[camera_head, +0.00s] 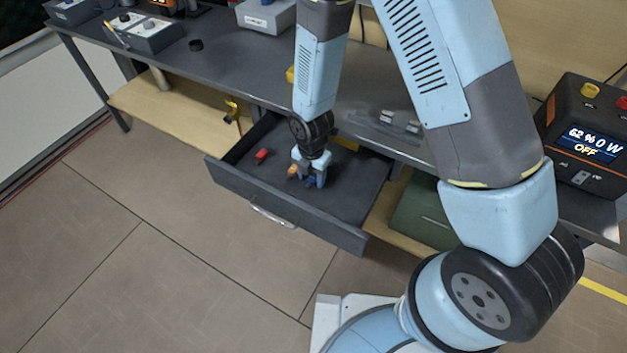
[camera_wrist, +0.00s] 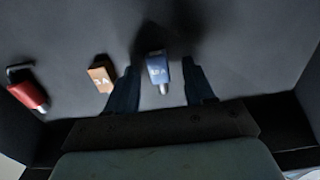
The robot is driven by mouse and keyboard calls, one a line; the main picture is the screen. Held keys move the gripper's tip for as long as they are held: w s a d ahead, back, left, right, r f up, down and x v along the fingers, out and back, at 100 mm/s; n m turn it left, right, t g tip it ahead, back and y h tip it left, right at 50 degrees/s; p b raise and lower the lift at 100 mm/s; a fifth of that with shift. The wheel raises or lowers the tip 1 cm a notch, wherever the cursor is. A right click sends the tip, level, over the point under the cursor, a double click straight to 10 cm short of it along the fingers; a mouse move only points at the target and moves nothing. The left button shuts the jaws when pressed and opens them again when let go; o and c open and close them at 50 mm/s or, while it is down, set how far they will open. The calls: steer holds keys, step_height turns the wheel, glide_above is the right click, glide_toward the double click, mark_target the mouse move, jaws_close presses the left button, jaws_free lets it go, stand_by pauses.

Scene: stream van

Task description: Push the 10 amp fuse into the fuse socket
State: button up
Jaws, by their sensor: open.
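My gripper (camera_head: 312,182) points down into an open dark drawer (camera_head: 285,207). In the wrist view its two fingers (camera_wrist: 161,88) are apart, one on each side of a blue fuse (camera_wrist: 157,68) whose label is only partly readable. I cannot tell whether they touch it. A tan fuse (camera_wrist: 101,74) lies just left of the left finger. I cannot make out which fuse is marked 10 amp. I cannot identify the fuse socket.
The dark bench top (camera_head: 235,65) is above and behind the drawer, holding a grey box (camera_head: 266,16) and a control box (camera_head: 145,33). A black power unit (camera_head: 585,135) reading "62% 0 W OFF" stands at right. A green case (camera_head: 425,213) is on the lower shelf.

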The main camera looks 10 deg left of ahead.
steer(key=shift+c, duration=0.2)
jaws_close()
stand_by(0.4)
